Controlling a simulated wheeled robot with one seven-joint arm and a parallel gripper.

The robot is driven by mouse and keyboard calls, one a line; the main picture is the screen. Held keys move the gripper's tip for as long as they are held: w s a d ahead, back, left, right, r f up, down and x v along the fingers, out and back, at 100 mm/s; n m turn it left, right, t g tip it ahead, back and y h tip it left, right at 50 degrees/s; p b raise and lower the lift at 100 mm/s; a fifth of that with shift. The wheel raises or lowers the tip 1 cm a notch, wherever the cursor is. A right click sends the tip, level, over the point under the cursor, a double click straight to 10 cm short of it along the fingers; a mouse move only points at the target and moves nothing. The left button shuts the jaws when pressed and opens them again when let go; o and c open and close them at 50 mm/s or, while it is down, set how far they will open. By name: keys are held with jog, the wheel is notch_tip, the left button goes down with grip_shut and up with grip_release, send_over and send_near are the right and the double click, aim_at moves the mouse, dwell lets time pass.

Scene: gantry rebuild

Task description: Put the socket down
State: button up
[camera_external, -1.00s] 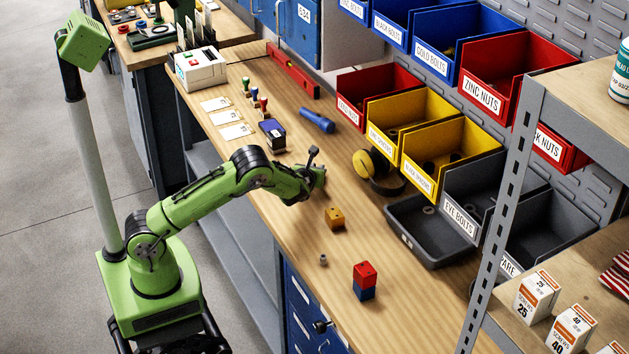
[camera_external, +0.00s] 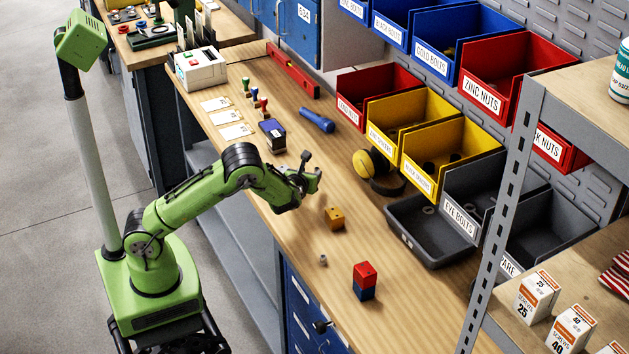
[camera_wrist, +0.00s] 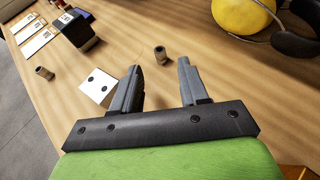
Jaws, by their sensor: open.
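My gripper (camera_external: 314,181) is open above the workbench. In the wrist view its two grey fingers (camera_wrist: 160,80) are apart with nothing between them. A small dark-grey socket (camera_wrist: 160,54) stands upright on the wood just beyond the fingertips, clear of both. A second similar socket (camera_wrist: 44,73) stands farther left, near a white square with black dots (camera_wrist: 98,87). In the external view my arm seems to hide these two. Another small grey cylindrical piece (camera_external: 323,259) stands on the bench nearer the camera.
Yellow earmuffs (camera_external: 372,168), a blue torch (camera_external: 317,121), a dark blue box (camera_external: 273,134) and a grey tray (camera_external: 430,262) are around. Bins line the back. Bare wood lies near the front edge.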

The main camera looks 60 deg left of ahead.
jog(key=v, duration=0.4)
jog(key=shift+s+d+r, duration=0.15)
jog(key=shift+s+d, duration=0.1)
jog(key=shift+s+a+r+n, duration=0.15)
jog(key=shift+n, duration=0.15)
jog(key=s+d+r+n+g+h, duration=0.1)
jog(key=s+d+r+n+h, duration=0.2)
jog(key=s+n, duration=0.5)
jog(key=s+d+r+n+g+h, duration=0.1)
jog(key=s+d+r+n+h, duration=0.2)
jog(key=s+n, duration=0.6)
jog(key=s+d+r+n+g+h, duration=0.2)
jog(key=s+r+n, duration=0.4)
jog(key=s, duration=0.9)
jog(key=d+n+h, duration=0.1)
jog(key=n, duration=0.2)
jog(key=shift+s+r+h, duration=0.2)
jog(key=shift+r+h, duration=0.1)
jog(key=shift+r, duration=0.1)
jog(key=shift+o, duration=0.3)
